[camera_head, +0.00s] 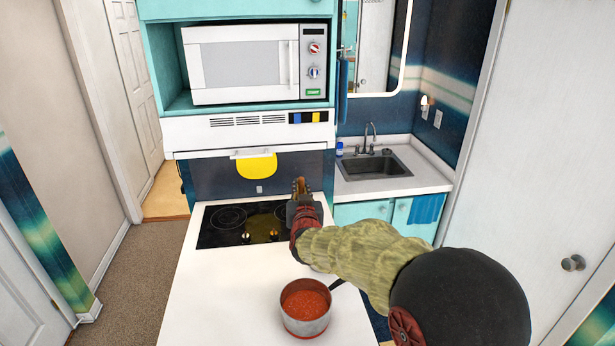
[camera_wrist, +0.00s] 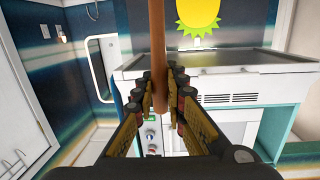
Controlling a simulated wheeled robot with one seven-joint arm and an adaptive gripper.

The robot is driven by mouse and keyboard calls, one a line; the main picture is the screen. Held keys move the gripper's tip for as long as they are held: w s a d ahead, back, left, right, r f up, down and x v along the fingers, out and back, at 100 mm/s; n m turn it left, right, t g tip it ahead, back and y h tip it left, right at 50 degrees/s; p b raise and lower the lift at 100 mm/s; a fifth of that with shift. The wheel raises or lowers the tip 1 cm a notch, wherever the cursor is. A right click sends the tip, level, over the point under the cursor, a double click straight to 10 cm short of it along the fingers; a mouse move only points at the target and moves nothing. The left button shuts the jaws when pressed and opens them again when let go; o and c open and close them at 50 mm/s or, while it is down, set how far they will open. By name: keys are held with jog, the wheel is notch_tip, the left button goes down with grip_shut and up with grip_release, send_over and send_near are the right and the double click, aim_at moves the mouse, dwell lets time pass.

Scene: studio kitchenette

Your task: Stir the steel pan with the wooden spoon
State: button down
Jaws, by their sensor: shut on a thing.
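The steel pan (camera_head: 306,327) stands on the white counter in the front middle of the head view. It holds a red, sauce-like content, and its dark handle points up and right. My gripper (camera_head: 299,190) is beyond the pan, over the right side of the cooktop. In the wrist view my gripper (camera_wrist: 160,88) is shut on the wooden spoon (camera_wrist: 158,45), whose brown shaft runs between the fingers. The spoon is apart from the pan. Its upper end is cut off in the wrist view, and my gripper mostly hides it in the head view.
The black cooktop (camera_head: 225,228) lies behind the bare white counter (camera_head: 215,300). A microwave (camera_head: 240,72) sits in a teal cabinet above a white hood (camera_head: 250,133). A sink (camera_head: 374,167) is at the right. Counter left of the pan is clear.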

jog(key=s+d+f+m+g+h+p, duration=0.1)
jog(key=s+d+f+p, duration=0.15)
jog(key=s, duration=0.35)
jog(key=s+d+f+m+h+p, duration=0.1)
jog(key=s+f+p, duration=0.1)
jog(key=s+p, duration=0.35)
notch_tip(320, 180, down, 12)
jog(key=s+b, duration=0.1)
jog(key=b, duration=0.9)
jog(key=shift+d, duration=0.1)
dwell(0.3)
